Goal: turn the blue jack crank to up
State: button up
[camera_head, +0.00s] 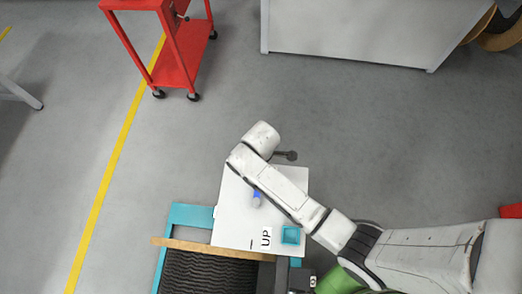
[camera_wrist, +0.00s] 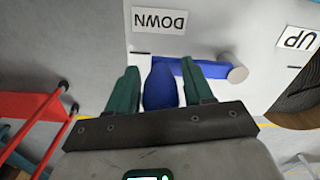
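The blue jack crank (camera_wrist: 205,69) shows in the wrist view, its arm running left from a grey hub (camera_wrist: 237,74) to a blue handle (camera_wrist: 160,86). The handle is between the two green fingers of my gripper (camera_wrist: 158,84); narrow gaps seem to show beside it. A DOWN label (camera_wrist: 158,20) is beyond the handle, and an UP label (camera_wrist: 298,38) is past the hub to the right. In the head view the blue crank (camera_head: 257,193) shows only partly beside my forearm, which hides my gripper. The white panel (camera_head: 232,222) carries the UP label (camera_head: 266,239).
A teal square piece (camera_head: 290,235) is on the panel near the UP label. A reel with dark cable (camera_head: 210,272) in a teal frame stands below it. A red cart (camera_head: 175,62) and a grey cabinet (camera_head: 350,30) stand farther off, with clear floor between.

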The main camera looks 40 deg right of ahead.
grip_shut()
jog(key=shift+d, duration=0.15)
dwell(0.4)
